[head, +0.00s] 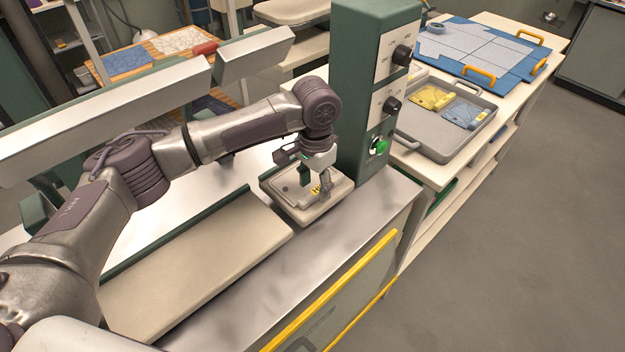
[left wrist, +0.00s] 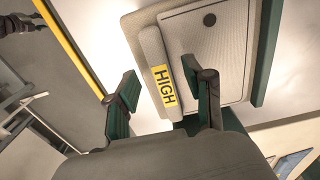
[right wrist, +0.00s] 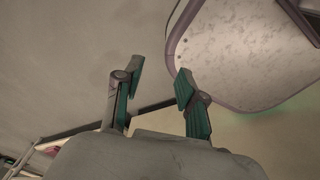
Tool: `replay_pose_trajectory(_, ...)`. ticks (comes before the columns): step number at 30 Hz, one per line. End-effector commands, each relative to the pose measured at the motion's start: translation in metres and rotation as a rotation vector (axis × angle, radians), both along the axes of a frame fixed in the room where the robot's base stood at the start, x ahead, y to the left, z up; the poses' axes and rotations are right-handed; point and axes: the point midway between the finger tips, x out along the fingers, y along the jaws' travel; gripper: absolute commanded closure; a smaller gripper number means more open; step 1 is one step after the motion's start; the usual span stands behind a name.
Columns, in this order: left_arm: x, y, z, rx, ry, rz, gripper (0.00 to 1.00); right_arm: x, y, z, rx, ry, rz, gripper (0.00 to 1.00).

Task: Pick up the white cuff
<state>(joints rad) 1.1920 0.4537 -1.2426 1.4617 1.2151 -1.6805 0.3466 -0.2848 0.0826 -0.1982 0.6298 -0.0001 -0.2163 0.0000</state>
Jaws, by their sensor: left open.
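The white cuff (left wrist: 207,45) appears as a pale, flat panel with a thin outline and a small dot, lying on a small padded board (head: 313,212).
A green control post (head: 358,110) with knobs and a green button stands close behind the small board. A long beige board (head: 205,265) lies at its left. A grey tray (head: 445,150) with yellow and blue pieces and a blue board (head: 500,45) are farther right.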

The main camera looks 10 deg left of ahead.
Motion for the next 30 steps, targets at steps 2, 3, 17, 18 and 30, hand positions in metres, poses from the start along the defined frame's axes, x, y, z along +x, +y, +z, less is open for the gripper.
replay_pose_trajectory(2, -0.001, 0.0, -0.01, 0.001, 0.002, 0.001, 0.48, -0.005, 0.003, 0.003, 0.003, 0.008, -0.002, 0.6)
replay_pose_trajectory(3, 0.0, 0.0, -0.013, 0.001, 0.001, 0.0, 0.48, -0.008, 0.004, 0.003, 0.005, 0.012, -0.002, 0.6)
replay_pose_trajectory(17, 0.0, 0.0, -0.017, 0.001, -0.001, -0.001, 0.48, -0.024, 0.004, 0.002, 0.003, 0.038, -0.001, 0.6)
replay_pose_trajectory(18, 0.0, 0.0, -0.017, 0.001, -0.001, -0.001, 0.48, -0.023, 0.004, 0.003, 0.003, 0.036, -0.002, 0.6)
replay_pose_trajectory(30, -0.001, 0.0, -0.02, -0.001, 0.001, -0.001, 0.71, -0.017, 0.0, 0.006, -0.002, 0.027, 0.002, 0.6)
